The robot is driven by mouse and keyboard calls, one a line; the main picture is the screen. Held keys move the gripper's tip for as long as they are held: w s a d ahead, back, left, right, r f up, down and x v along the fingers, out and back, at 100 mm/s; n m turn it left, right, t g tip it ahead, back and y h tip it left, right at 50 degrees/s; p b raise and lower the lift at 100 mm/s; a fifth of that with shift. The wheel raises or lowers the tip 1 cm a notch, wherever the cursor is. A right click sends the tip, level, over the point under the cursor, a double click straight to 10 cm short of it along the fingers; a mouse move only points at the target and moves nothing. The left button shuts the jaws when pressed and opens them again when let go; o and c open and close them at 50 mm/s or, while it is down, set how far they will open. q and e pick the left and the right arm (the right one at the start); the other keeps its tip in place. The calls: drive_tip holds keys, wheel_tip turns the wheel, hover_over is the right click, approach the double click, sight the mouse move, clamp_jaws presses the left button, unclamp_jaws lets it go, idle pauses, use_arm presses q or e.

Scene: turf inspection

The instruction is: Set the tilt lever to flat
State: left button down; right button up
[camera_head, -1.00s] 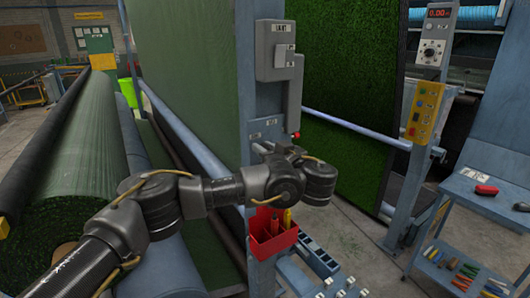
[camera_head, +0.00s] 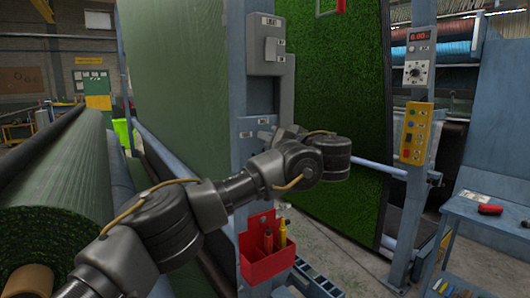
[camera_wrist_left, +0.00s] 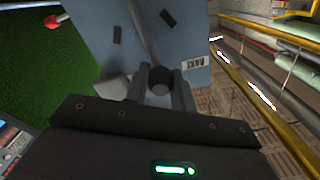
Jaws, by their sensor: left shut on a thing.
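The tilt lever shows in the left wrist view as a grey rod (camera_wrist_left: 141,30) in front of a blue-grey plate with dark slots (camera_wrist_left: 183,35). It ends in a dark round knob (camera_wrist_left: 158,80). My left gripper (camera_wrist_left: 159,88) is shut on this knob, one finger on each side. A small white label (camera_wrist_left: 195,62) sits on the plate, its lettering sideways. In the head view my left arm reaches across to the blue post (camera_head: 258,98); its wrist hides the fingers and the lever. My right gripper is not in view.
A red tool holder (camera_head: 267,262) hangs low on the post, below my arm. A grey switch box (camera_head: 264,45) is above. Green turf (camera_head: 335,110) hangs behind; a yellow button panel (camera_head: 415,133) stands right. A large turf roll (camera_head: 65,175) lies left.

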use_arm(q)
drive_tip(key=shift+w+d+m, duration=0.55)
drive_tip(key=shift+d+m, duration=0.2)
drive_tip(key=shift+m, duration=0.25)
drive_tip(key=c, duration=1.2)
unclamp_jaws()
drive_tip(key=shift+o, duration=0.2)
drive_tip(key=b+v, duration=0.5)
drive_tip(key=v, duration=0.6)
drive_tip(key=shift+w, duration=0.1)
